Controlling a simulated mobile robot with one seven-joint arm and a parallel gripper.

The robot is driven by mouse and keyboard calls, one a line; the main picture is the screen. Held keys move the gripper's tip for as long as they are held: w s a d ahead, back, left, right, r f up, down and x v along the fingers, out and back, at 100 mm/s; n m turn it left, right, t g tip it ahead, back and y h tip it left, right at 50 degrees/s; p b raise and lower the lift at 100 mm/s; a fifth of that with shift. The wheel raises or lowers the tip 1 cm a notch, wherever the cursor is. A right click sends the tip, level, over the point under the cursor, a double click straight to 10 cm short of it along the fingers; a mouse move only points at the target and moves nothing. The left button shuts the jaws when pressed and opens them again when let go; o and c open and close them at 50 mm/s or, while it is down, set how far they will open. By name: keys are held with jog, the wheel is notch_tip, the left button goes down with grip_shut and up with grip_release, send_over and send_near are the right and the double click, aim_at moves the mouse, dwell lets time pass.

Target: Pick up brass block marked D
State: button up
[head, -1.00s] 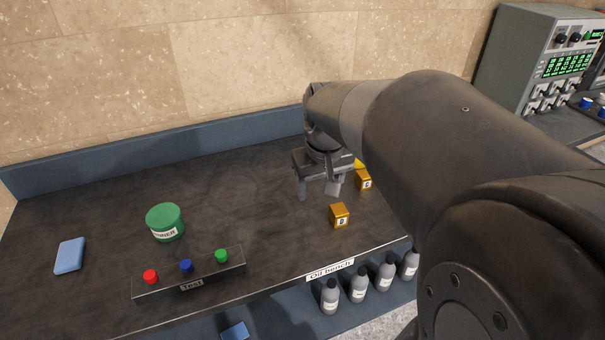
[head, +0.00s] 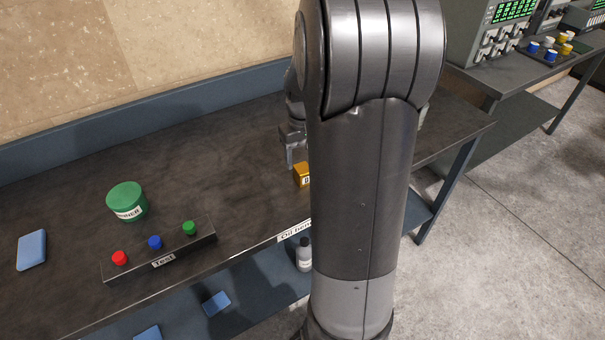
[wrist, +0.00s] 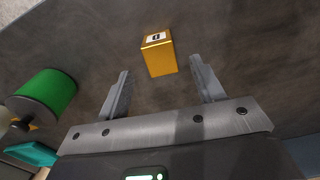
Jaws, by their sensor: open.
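A brass block (head: 302,175) sits on the dark bench top, partly hidden behind my arm in the head view. In the wrist view the block (wrist: 159,58) shows with a white label on one face; its dark mark looks like a D or a 0, too small to be sure. My gripper (wrist: 161,67) is open and empty. The near end of the block shows between its two fingertips, with the rest beyond them; I see no contact. In the head view my gripper (head: 292,152) is just left of the block and mostly hidden by my arm.
A green tin (head: 127,203) and a button box marked Test (head: 160,255) with red, blue and green buttons stand to the left. A blue pad (head: 31,250) lies farther left. A blue wall (head: 150,120) runs along the bench's back.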

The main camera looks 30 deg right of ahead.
aim_at(303, 168)
notch_tip(303, 168, down, 5)
jog(key=shift+f, duration=0.2)
grip_shut()
dwell(0.7)
